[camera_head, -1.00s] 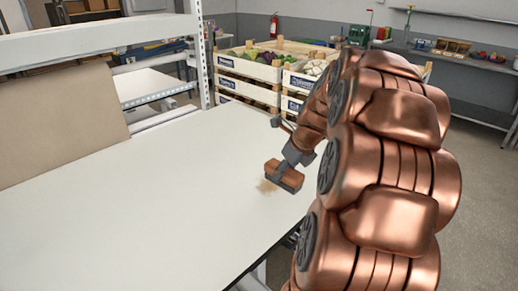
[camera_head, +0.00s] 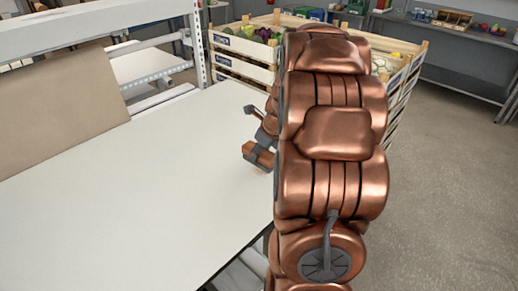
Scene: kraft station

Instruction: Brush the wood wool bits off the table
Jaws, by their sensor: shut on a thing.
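The white table (camera_head: 120,190) fills the left and middle of the view. My gripper (camera_head: 265,142) is shut on a brush with a brown block (camera_head: 257,155), over the table near its right edge. A small tan trace of wood wool bits (camera_head: 260,173) shows just below the brush. My copper arm hides the area to the right of the brush, so I cannot tell how many bits lie there, or whether the bristles touch the table.
A brown board (camera_head: 60,105) stands upright at the table's left back, by a white shelf frame (camera_head: 90,45). Vegetable crates (camera_head: 242,60) stand behind the table. Grey floor (camera_head: 450,150) is open on the right. The table's left and middle are bare.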

